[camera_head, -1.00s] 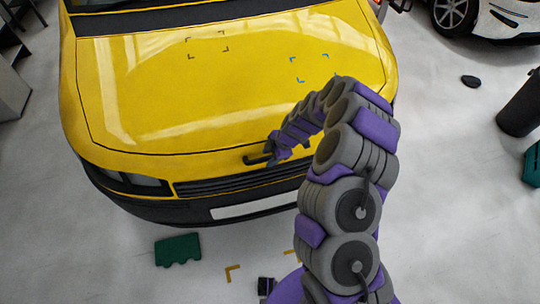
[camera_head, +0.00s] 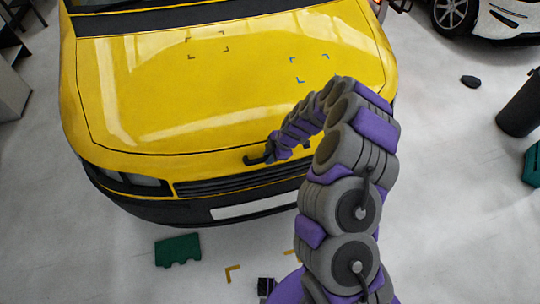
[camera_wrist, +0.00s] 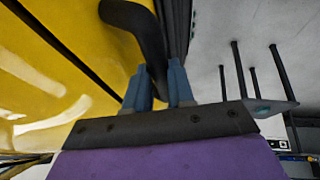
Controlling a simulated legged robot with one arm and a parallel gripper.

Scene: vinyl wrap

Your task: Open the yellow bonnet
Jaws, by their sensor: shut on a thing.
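The yellow bonnet (camera_head: 200,100) of the car fills the upper left of the head view and lies down flush with the body. A black bent handle (camera_head: 252,160) sits at its front edge, above the grille; it shows large in the wrist view (camera_wrist: 143,27). My gripper (camera_wrist: 158,85) has its blue-grey fingers on either side of the lower end of this handle and is shut on it. In the head view the gripper (camera_head: 272,154) is small and its fingertips are hard to make out. The bonnet (camera_wrist: 45,85) fills the left of the wrist view.
A dark grille (camera_head: 235,182) and a white plate (camera_head: 255,207) lie below the bonnet. A green block (camera_head: 178,250) is on the floor in front. A white car (camera_head: 500,20) and a black bin (camera_head: 520,103) stand at the right. Floor between them is mostly free.

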